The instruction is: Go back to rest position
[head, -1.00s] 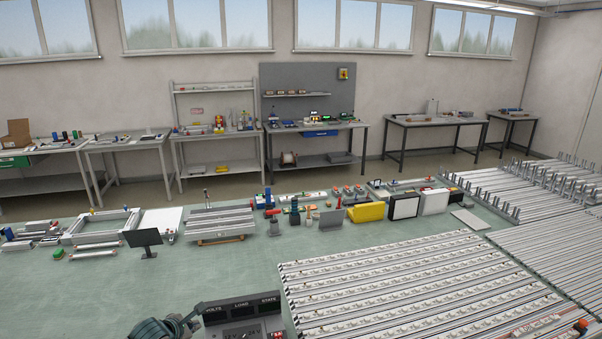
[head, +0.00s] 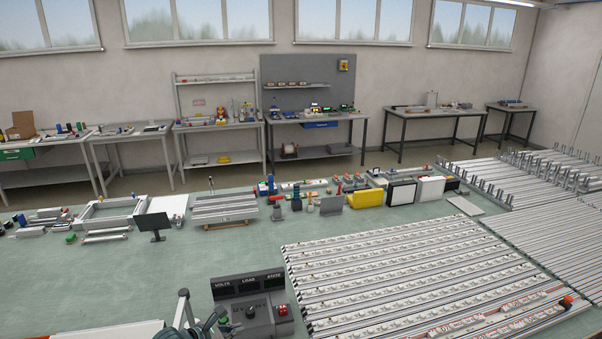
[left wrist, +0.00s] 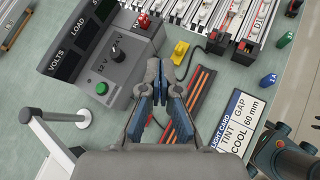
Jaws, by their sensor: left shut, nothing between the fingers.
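My left gripper (head: 213,321) shows at the bottom edge of the head view, partly cut off, just in front of the grey control box (head: 252,308). In the left wrist view the left gripper (left wrist: 163,72) has its two dark blue fingers brought together, with nothing held. It is over the green bench top, below and to the right of the control box (left wrist: 103,58), which has a dark knob and a green button. My right gripper is not recognisable in either view.
A pale upright post (head: 183,308) stands close left of the gripper. In the left wrist view, orange-and-dark strips (left wrist: 188,115), a light card (left wrist: 238,122) and a yellow piece (left wrist: 180,52) lie near the fingers. Rows of white rails (head: 400,275) fill the right.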

